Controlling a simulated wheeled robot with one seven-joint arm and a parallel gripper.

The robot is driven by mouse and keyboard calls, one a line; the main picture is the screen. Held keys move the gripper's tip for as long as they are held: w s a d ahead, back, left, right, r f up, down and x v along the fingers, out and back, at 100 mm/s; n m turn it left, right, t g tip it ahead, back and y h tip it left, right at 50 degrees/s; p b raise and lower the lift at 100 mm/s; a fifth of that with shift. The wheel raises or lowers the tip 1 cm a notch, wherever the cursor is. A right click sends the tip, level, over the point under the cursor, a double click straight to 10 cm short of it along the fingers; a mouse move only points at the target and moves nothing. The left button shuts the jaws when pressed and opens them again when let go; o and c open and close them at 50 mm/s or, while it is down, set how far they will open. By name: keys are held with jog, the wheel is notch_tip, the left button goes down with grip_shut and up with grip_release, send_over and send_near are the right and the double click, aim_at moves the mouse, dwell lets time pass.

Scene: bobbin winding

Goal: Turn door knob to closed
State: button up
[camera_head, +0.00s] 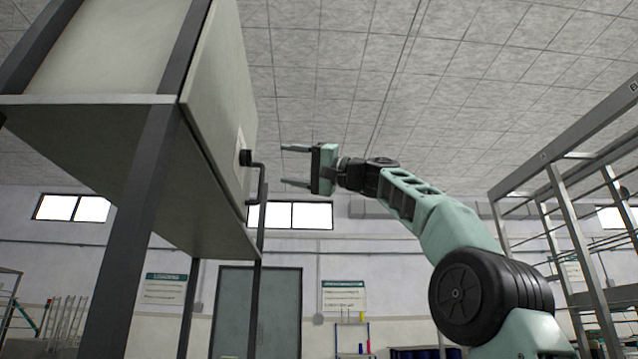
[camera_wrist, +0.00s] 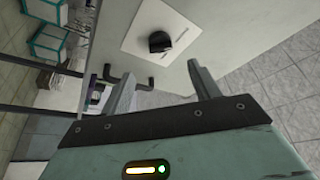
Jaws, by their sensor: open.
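The door knob (camera_wrist: 159,42) is a small black knob on a white plate (camera_wrist: 150,20) fixed to a pale cabinet door (camera_wrist: 205,45). In the head view the knob (camera_head: 245,158) shows side-on at the door's edge. A black bar handle (camera_wrist: 128,80) sits beside it; in the head view the handle (camera_head: 262,185) hangs just below and right of the knob. My gripper (camera_head: 290,166) is open and empty, its fingers pointing left at the door face, a short gap away. In the wrist view my gripper (camera_wrist: 165,85) has the knob ahead, above and between the fingertips.
The cabinet (camera_head: 90,150) stands on dark posts at the left. A metal shelf rack (camera_head: 575,200) stands at the right. A grey door (camera_head: 255,310) and signs are on the far wall. The space between cabinet and rack is open apart from my arm.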

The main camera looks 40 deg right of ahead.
jog(key=b+v, duration=0.2)
jog(key=v, duration=0.5)
jog(key=shift+f+b, duration=0.1)
jog(key=shift+b, duration=0.2)
